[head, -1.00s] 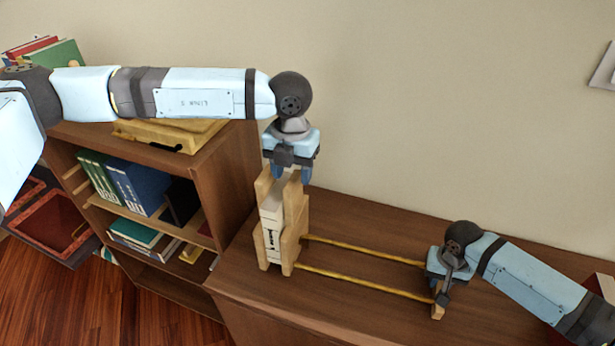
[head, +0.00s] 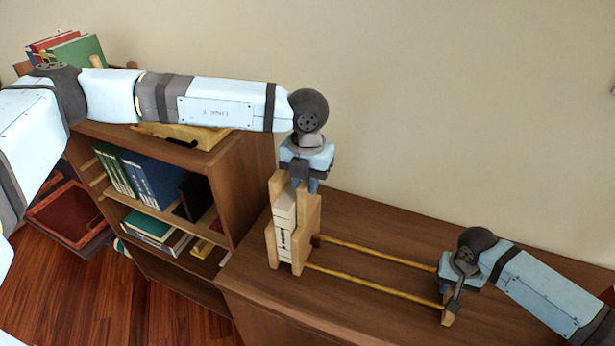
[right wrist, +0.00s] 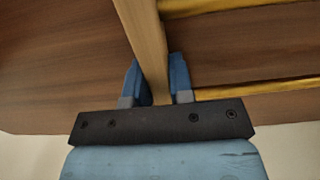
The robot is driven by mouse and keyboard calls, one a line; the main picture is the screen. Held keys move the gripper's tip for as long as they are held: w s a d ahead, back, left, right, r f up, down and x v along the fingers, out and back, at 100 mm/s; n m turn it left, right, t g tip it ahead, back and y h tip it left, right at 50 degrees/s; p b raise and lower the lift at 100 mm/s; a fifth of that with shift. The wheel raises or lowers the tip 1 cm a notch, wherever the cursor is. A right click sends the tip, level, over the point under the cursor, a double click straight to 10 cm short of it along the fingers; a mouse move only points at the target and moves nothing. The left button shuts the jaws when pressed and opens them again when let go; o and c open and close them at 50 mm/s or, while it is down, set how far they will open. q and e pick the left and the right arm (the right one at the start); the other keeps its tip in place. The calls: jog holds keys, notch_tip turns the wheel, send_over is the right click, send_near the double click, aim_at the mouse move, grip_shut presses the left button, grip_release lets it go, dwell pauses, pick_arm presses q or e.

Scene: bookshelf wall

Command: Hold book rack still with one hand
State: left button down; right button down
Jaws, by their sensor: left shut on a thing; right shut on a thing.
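The wooden book rack (head: 375,282) stands on the dark brown cabinet top, with a tall left end, a small right end and two yellow rods between. A cream book (head: 285,225) stands upright in the left end. My left gripper (head: 307,184) points down at the top of that end, shut on the cream book; the contact is partly hidden. My right gripper (head: 449,306) is shut on the rack's right end. In the right wrist view, its blue fingers (right wrist: 157,85) lie on both sides of the wooden end piece (right wrist: 146,45).
A bookcase (head: 242,190) with several books stands at left, with a yellow case (head: 200,138) and more books (head: 75,52) on top. A red-brown tray (head: 65,215) is at far left. The cabinet top (head: 375,225) behind the rack is clear.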

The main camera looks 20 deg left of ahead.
pick_arm(q)
jog(key=d, duration=1.5)
jog(key=shift+w, duration=0.35)
jog(key=c, duration=0.8)
grip_release()
jog(key=shift+c, duration=0.2)
jog(key=shift+r, duration=0.1)
notch_tip(320, 180, up, 12)
